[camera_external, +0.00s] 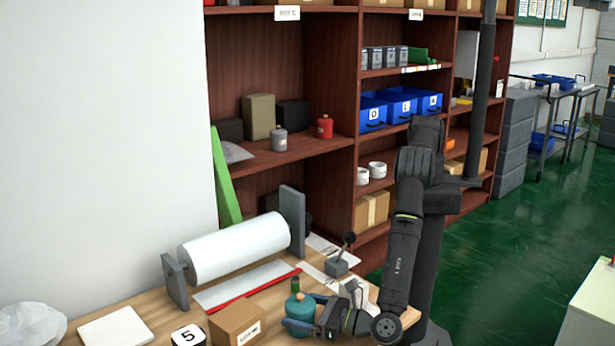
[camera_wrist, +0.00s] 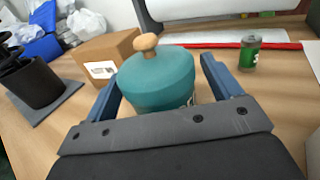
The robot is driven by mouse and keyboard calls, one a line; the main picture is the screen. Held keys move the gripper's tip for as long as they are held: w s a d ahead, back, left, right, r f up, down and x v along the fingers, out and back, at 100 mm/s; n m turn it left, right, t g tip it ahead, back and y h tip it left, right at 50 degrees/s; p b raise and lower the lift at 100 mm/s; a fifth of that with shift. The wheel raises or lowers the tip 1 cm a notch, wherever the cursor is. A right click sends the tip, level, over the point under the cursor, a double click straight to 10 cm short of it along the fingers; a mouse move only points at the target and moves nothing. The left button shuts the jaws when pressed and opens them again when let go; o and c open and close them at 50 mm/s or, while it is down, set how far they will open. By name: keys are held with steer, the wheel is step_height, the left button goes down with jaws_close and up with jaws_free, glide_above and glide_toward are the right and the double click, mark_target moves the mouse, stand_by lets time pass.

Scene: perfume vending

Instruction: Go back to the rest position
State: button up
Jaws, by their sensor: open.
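My gripper (camera_external: 316,313) is low over the wooden table at the front of the external view. In the wrist view my gripper (camera_wrist: 158,88) is open, with one blue finger on each side of a teal round jar with a wooden knob (camera_wrist: 157,78). The jar stands upright on the table, and a gap shows between it and the right finger. Contact with the left finger cannot be told. The jar also shows in the external view (camera_external: 300,307), partly hidden by my gripper.
A cardboard box (camera_external: 237,322) stands left of the jar. A green can (camera_wrist: 249,53) stands to the right in the wrist view. Behind are a red bar (camera_external: 255,289) and a white paper roll (camera_external: 235,248). A wooden shelf (camera_external: 290,155) rises behind the table. Bare tabletop shows around the jar.

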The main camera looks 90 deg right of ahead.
mark_target(299, 295)
steer(key=v, duration=1.1)
steer(key=shift+w+a+r, duration=0.1)
steer(key=shift+r, duration=0.2)
steer(key=x, duration=1.2)
steer(key=shift+f, duration=0.3)
steer(key=r, duration=0.5)
steer(key=shift+s, duration=0.25)
steer(key=w+d+r, duration=0.5)
steer(key=d+r, duration=0.1)
steer(key=d, duration=0.4)
step_height(299, 295, up, 25)
steer(key=w+d+r, duration=0.1)
steer(key=w+d, duration=0.2)
steer(key=d, duration=0.1)
steer(key=shift+w+d+r+m+h, duration=0.2)
steer(key=shift+w+r+m+h, duration=0.1)
steer(key=shift+w+h, duration=0.1)
